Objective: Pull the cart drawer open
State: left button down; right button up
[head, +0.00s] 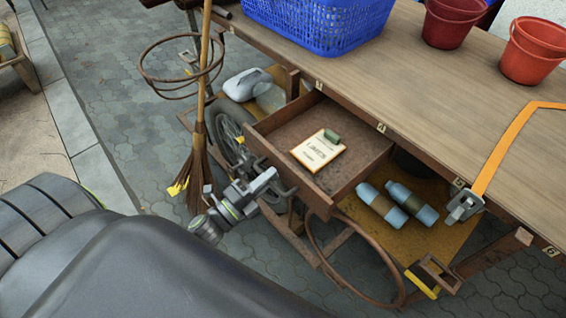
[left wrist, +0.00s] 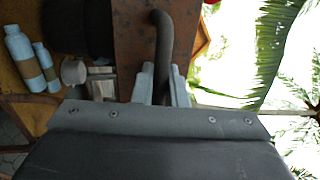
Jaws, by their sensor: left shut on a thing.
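The cart drawer (head: 345,160) is a rusty brown tray under the cart's wooden top. It stands pulled out, with its inside showing. A paper pad (head: 318,151) and a small green block (head: 332,136) lie in it. My left gripper (head: 277,186) is at the drawer's front face and is shut on the drawer handle. In the left wrist view the dark curved handle (left wrist: 163,50) passes between the two grey fingers (left wrist: 161,85), against the rusty drawer front (left wrist: 130,45). My right gripper is not in view.
A broom (head: 198,140) and a wheel (head: 232,135) are left of the drawer. Two blue bottles (head: 397,203) lie on the lower shelf. A blue basket (head: 318,22) and red buckets (head: 528,55) stand on the cart top (head: 430,95). An orange strap (head: 503,150) hangs over its edge.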

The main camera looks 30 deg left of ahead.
pick_arm(q)
jog(key=shift+v, duration=0.95)
jog(key=shift+r, duration=0.1)
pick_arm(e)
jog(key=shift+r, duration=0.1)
pick_arm(q)
jog(key=c, duration=1.5)
grip_release()
jog(key=shift+c, duration=0.2)
